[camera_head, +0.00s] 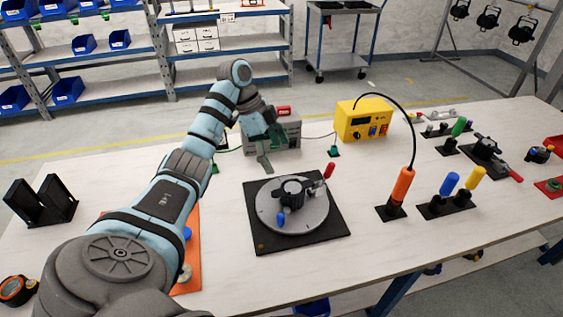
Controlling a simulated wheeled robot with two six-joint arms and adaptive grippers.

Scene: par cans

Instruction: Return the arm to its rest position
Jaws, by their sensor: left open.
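My left arm (170,190) comes in from the lower left and reaches out over the white table. My left gripper (265,160) is open, above the table's far part, in front of a grey device with a red top (283,128). I see nothing between its fingers. The gripper partly overlaps the grey device, and I cannot tell whether they touch. My right gripper is not in view.
A black plate with a round turntable (310,215) lies mid-table. To its right stand an orange-handled tool (402,185) and blue- and yellow-handled tools (449,184). A yellow box (364,117) stands behind. A black holder (40,202) is at left. The front right table is clear.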

